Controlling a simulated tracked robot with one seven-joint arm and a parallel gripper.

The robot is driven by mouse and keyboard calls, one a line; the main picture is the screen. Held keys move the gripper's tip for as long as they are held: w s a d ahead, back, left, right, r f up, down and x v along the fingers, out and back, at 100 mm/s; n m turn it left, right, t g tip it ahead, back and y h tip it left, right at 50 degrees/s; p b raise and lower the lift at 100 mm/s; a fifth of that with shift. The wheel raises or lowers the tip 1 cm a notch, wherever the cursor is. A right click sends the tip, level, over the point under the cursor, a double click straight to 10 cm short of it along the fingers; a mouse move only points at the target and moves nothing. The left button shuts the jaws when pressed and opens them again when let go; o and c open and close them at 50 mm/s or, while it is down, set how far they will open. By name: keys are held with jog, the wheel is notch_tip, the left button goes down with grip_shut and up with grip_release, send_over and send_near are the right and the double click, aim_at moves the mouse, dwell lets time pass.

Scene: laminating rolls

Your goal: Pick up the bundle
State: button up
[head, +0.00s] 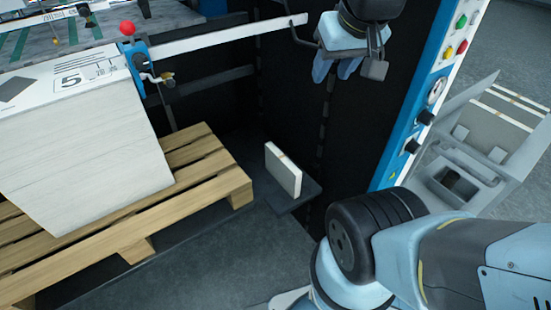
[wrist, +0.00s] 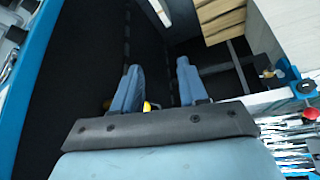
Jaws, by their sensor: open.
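The bundle (head: 283,171) is a thin cream block with a narrow brown band across it. It stands upright on edge on a small dark plate (head: 290,197) low beside the pallet. My gripper (head: 333,74) is above it and a little to the right in the head view, well apart from it. In the wrist view my gripper (wrist: 158,68) shows two blue fingers spread apart with nothing held between them.
A large paper stack (head: 85,160) sits on a wooden pallet (head: 195,165) at the left. A pale rail (head: 215,37) with a blue clamp (head: 137,62) crosses above. A blue-edged control panel (head: 425,110) stands at the right. Dark walls back the plate.

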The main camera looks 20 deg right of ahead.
jog(key=shift+o, duration=1.4)
jog(key=shift+w+a, duration=0.15)
jog(key=shift+w, duration=0.05)
jog(key=shift+o, duration=0.4)
jog(key=w+f, duration=0.2)
jog(key=w, duration=0.4)
jog(key=w+a+f+g, duration=0.1)
jog(key=w+f, duration=0.1)
jog(key=w, duration=0.5)
jog(key=shift+f+n+y, duration=0.3)
jog(key=shift+f+n, duration=0.05)
jog(key=shift+n, duration=0.05)
jog(key=n+g, duration=0.3)
jog(key=g, duration=0.2)
send_over(283, 158)
notch_tip(283, 158, down, 34)
jog(key=f, duration=0.9)
jog(key=shift+w, duration=0.25)
jog(key=shift+s+f, duration=0.15)
jog(key=shift+f, duration=2.5)
